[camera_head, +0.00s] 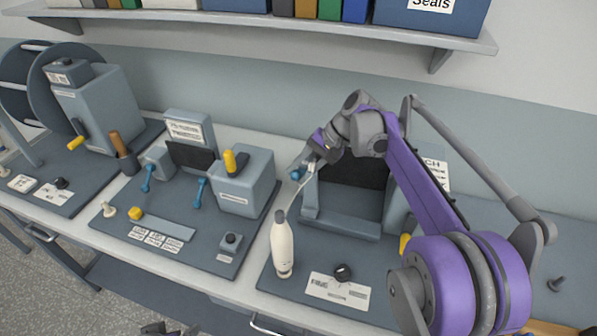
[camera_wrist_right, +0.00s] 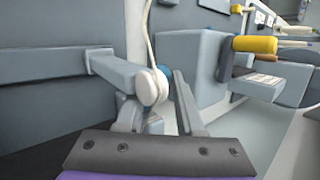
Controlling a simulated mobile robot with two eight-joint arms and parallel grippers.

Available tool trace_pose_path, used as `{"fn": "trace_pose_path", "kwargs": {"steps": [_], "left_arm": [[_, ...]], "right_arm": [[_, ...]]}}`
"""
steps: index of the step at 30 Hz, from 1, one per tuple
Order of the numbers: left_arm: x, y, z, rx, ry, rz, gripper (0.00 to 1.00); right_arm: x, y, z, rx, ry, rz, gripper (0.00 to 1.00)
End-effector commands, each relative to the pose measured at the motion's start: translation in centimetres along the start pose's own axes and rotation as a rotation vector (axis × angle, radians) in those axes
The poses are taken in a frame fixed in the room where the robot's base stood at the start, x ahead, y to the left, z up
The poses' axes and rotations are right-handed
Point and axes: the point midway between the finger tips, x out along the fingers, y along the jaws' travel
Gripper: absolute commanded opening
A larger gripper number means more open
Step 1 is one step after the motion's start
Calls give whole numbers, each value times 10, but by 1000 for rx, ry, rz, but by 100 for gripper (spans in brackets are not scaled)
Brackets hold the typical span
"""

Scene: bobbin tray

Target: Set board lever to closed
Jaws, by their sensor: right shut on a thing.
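A blue lever end (camera_head: 297,173) sits at the left side of the right-hand fixture (camera_head: 340,226), a grey frame with a dark opening. My right gripper (camera_head: 305,168) is at this lever and shut on it. In the right wrist view, a round white piece with blue behind it (camera_wrist_right: 154,86) sits between the fingers of my right gripper (camera_wrist_right: 158,100). The lever's full length is hidden, and its setting cannot be told. At the bottom edge of the head view, dark parts (camera_head: 160,328) look like my left gripper, mostly cut off.
A white bottle (camera_head: 282,248) stands in front of the lever, its thin spout curving up beside my right gripper. A grey block (camera_head: 246,184) with a yellow handle stands close to the left. A black knob (camera_head: 343,272) is in front. A shelf (camera_head: 270,24) runs above.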

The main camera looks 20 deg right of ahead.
Motion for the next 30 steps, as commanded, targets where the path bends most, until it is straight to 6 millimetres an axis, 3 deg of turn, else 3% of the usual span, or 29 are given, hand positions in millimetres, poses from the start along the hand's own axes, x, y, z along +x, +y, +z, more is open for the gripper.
{"fn": "trace_pose_path", "kwargs": {"steps": [20,21,22,30], "left_arm": [[-1,0,-1,0,1,0,94],[-1,0,-1,0,1,0,94],[-1,0,-1,0,1,0,94],[-1,0,-1,0,1,0,94]], "right_arm": [[-3,-2,-2,35,-48,-5,0],[-3,-2,-2,35,-48,-5,43],[-3,-2,-2,35,-48,-5,49],[-4,-2,-2,34,-47,-4,49]]}}
